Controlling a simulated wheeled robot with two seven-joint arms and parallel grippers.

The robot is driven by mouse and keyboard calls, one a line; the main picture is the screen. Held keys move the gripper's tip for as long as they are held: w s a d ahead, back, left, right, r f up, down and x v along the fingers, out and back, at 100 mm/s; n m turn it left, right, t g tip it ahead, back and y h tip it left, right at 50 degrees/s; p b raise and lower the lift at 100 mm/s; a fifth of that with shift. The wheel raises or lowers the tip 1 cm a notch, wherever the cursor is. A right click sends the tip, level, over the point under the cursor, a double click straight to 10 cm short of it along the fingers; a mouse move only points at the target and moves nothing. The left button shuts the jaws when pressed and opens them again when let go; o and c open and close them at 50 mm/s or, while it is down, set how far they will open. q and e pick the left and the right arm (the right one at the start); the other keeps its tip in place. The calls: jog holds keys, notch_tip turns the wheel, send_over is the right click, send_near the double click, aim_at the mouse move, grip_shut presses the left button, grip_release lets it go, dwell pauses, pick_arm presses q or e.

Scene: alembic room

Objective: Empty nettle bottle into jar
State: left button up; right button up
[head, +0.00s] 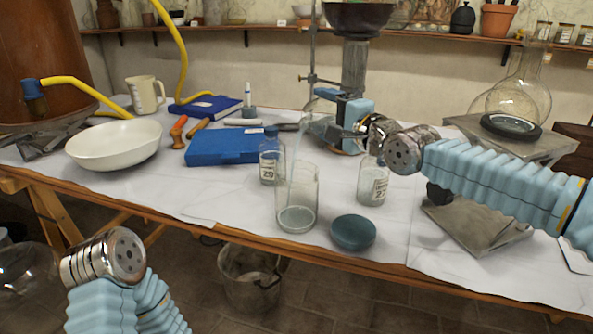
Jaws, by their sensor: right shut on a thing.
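My right gripper (329,124) reaches in from the right above the table. It is shut on a clear glass bottle (314,122), which is tilted with its mouth toward the left. Its label cannot be read. A thin pale streak runs from the bottle's mouth down toward the open glass jar (298,190) below. The jar stands upright near the table's front edge with a shallow layer of cloudy grey-green contents. A round blue-green lid (353,232) lies to the jar's right. My left arm's wrist shows at lower left, but its gripper fingers are out of sight.
A stoppered bottle labelled 29 (271,165) stands behind-left of the jar; a bottle labelled 27 (373,184) stands to its right. A blue case (222,147), white bowl (115,145) and metal stand (480,222) are nearby. A bucket (250,282) is below the table.

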aim_at(329, 103)
jog(key=shift+s+a+r+n+t+y+b, duration=0.15)
jog(key=shift+r+n+t+y+b, duration=0.1)
jog(key=shift+r+n+b, duration=0.45)
jog(key=shift+s+r+n+t+y+b, duration=0.15)
jog(key=shift+r+n+t+b, duration=0.2)
jog(key=shift+n, duration=0.55)
dwell(1.8)
jog(key=shift+r+n, duration=0.25)
jog(key=shift+n, duration=0.15)
jog(key=shift+s+r, duration=0.1)
jog(key=shift+r, duration=0.1)
jog(key=shift+a+n+y+b, duration=0.1)
jog(key=shift+n+y+b, duration=0.2)
jog(key=shift+b, duration=0.1)
jog(key=shift+s+a+r+n, duration=0.1)
jog(key=shift+s+r+n, duration=0.1)
jog(key=shift+r+n, duration=0.25)
jog(key=shift+f, duration=0.1)
